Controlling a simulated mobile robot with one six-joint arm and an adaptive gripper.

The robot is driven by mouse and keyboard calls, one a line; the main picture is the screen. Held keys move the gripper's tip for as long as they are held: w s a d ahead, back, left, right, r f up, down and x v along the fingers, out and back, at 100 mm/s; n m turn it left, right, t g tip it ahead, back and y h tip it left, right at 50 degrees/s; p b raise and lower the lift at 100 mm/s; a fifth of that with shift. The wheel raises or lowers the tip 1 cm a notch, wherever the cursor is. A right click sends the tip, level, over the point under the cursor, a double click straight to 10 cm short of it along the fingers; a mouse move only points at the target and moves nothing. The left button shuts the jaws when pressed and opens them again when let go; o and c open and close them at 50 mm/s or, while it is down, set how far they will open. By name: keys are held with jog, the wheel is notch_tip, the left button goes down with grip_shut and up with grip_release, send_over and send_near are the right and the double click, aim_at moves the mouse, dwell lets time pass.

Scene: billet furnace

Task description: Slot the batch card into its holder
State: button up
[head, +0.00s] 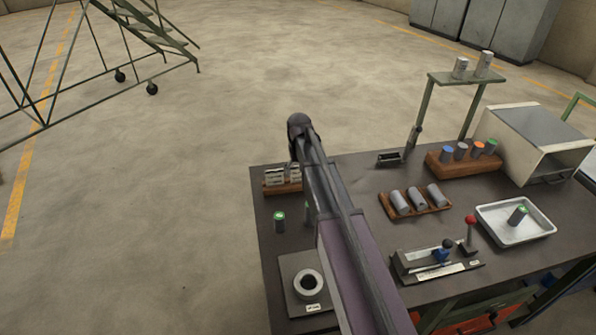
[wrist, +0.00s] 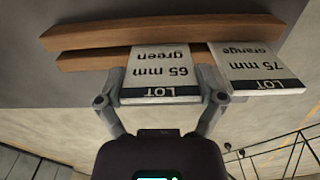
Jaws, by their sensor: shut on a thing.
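The white batch card (wrist: 158,72), marked LOT, 65 mm, green, is between the fingers of my gripper (wrist: 163,84) in the wrist view, and my gripper is shut on it. The wooden holder (wrist: 130,35) shows as two brown strips. The card's far edge reaches between these strips, in front of the nearer one; how deep it sits cannot be told. A second card (wrist: 255,68), marked LOT, 75 mm, orange, stands in the holder close beside it.
A green-capped cylinder (head: 279,222) stands in front of the holder. A plate with a ring (head: 308,282) lies nearer. Right of my arm are a rack of three cylinders (head: 417,201), a rack of colour-capped cylinders (head: 468,160), a tray (head: 515,238) and a red-knobbed fixture (head: 437,265).

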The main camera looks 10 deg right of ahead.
jog(key=shift+f, duration=0.1)
dwell(0.3)
jog(key=o, duration=0.5)
jog(key=shift+o, duration=0.2)
jog(key=shift+s, duration=0.1)
